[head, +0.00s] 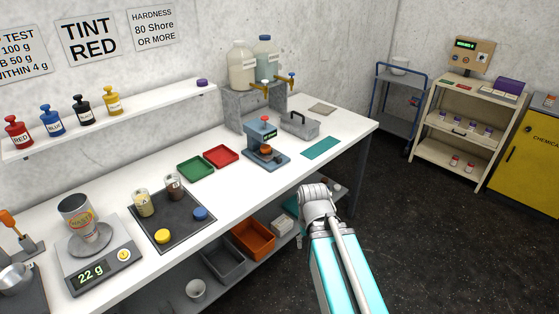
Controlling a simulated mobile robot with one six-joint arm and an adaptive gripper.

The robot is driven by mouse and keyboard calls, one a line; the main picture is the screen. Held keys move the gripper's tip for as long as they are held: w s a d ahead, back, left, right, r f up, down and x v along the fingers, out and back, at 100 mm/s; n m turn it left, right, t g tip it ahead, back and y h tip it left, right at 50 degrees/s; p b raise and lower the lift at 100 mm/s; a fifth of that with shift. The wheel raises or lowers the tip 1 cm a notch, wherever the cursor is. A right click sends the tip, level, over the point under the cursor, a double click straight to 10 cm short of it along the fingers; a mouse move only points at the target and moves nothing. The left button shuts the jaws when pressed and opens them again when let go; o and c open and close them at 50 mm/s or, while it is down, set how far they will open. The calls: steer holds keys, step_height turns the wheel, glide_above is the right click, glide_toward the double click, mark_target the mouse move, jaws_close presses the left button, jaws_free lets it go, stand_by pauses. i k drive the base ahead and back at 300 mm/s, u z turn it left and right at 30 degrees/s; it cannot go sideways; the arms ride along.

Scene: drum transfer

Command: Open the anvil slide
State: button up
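A small bench tester (264,138) with a blue-grey frame, a red knob on top and a small lit display stands on the white bench, right of the red tray. An orange round piece (267,149) sits low in its front, above the flat base. This looks like the hardness tester, but the anvil slide is too small to tell apart, and I cannot tell its position. My arm rises from the lower right in front of the bench, with a grey joint at its visible top. My gripper does not show, and nothing is seen touching the tester.
Green (196,168) and red (221,156) trays lie left of the tester. A grey carrier (300,124) and a teal mat (321,148) lie right. Large jugs (242,66) stand on a concrete block behind. A scale (97,257) reads 22 g. Floor at right is clear.

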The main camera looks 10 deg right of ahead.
mark_target(274, 155)
steer(key=u, duration=0.1)
steer(key=i, duration=1)
steer(key=z, duration=0.05)
